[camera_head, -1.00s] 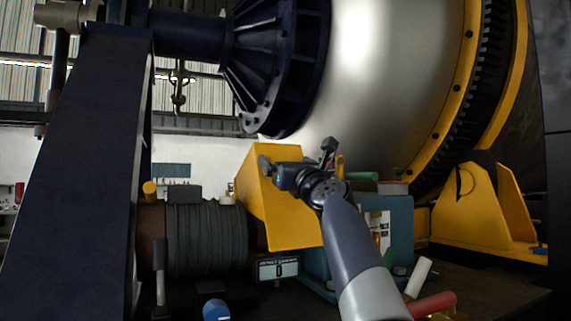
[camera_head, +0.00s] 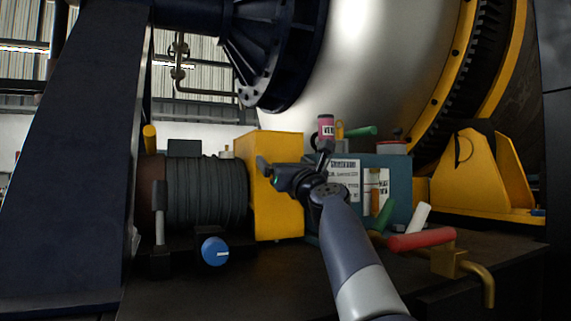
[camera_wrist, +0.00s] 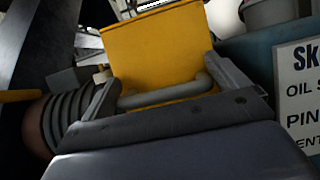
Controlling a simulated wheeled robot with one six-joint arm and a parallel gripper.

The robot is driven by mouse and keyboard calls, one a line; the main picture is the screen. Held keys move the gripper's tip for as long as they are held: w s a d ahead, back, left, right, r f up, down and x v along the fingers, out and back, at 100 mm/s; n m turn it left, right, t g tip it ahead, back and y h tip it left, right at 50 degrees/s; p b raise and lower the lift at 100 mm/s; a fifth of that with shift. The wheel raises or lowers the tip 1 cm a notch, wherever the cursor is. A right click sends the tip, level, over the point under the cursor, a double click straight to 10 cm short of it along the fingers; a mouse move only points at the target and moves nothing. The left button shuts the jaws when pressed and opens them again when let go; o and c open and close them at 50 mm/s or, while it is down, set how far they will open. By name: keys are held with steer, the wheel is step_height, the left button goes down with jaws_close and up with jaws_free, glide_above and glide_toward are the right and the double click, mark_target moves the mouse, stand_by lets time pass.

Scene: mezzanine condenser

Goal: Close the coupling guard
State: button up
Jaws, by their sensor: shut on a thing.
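The yellow coupling guard (camera_head: 274,200) stands as a box, squared up, between the ribbed dark cylinder and the teal box. Its yellow panel also fills the middle of the wrist view (camera_wrist: 155,50). A grey bar handle (camera_wrist: 165,92) crosses the panel's lower part. My gripper (camera_head: 266,168) is at the guard's near face. In the wrist view its fingers (camera_wrist: 163,93) lie at either end of the handle and are shut on it. The coupling and the guard's hinge are hidden.
The ribbed cylinder (camera_head: 205,192) is left of the guard. A blue knob (camera_head: 215,251) is in front. The teal box (camera_head: 397,180) with labels and a red-handled valve (camera_head: 422,239) are right. A dark column (camera_head: 80,170) stands far left; a large drum (camera_head: 385,60) rises behind.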

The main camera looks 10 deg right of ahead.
steer(key=shift+f, duration=0.1)
steer(key=o, duration=1)
steer(key=shift+s, duration=0.1)
steer(key=shift+o, duration=0.2)
step_height(320, 180, up, 10)
steer(key=p, duration=0.9)
step_height(320, 180, down, 10)
steer(key=b, duration=0.9)
steer(key=shift+r, duration=0.2)
